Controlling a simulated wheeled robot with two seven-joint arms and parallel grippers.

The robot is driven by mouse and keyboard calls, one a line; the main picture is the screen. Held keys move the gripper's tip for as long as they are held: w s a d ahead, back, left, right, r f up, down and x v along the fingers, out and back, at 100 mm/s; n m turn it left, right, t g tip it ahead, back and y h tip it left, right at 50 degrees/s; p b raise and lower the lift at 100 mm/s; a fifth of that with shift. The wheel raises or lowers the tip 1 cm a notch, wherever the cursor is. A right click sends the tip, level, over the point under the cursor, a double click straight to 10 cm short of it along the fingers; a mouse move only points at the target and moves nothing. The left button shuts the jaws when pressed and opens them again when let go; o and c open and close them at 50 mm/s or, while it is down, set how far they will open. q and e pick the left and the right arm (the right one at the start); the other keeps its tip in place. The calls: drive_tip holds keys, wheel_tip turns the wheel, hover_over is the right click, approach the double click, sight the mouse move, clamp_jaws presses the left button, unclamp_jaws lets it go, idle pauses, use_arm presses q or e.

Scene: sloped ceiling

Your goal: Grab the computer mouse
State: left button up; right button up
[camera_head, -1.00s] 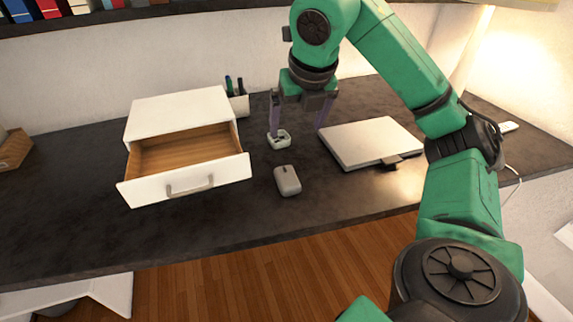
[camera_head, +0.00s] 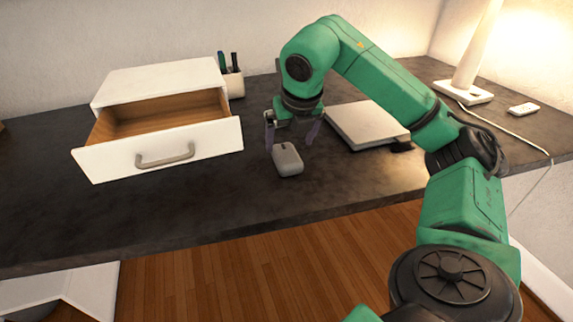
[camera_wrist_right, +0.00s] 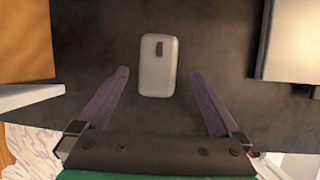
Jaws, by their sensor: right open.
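My left gripper is not in view.
A white drawer unit (camera_head: 160,80) with its drawer pulled out stands left of the mouse. A pen holder (camera_head: 234,83) is behind it. A flat light laptop-like object (camera_head: 360,123) lies right of the gripper. A lamp base (camera_head: 463,91) stands farther right. The desk front is clear.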

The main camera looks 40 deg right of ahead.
sight(287, 153)
drive_tip(key=x, duration=0.5)
drive_tip(key=shift+w+a+f+b, duration=0.1)
drive_tip(key=shift+w+f+b, duration=0.05)
drive_tip(key=shift+f+b, duration=0.2)
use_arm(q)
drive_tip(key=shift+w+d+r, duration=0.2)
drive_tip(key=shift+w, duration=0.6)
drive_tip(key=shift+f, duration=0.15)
use_arm(e)
drive_tip(key=shift+f, duration=0.2)
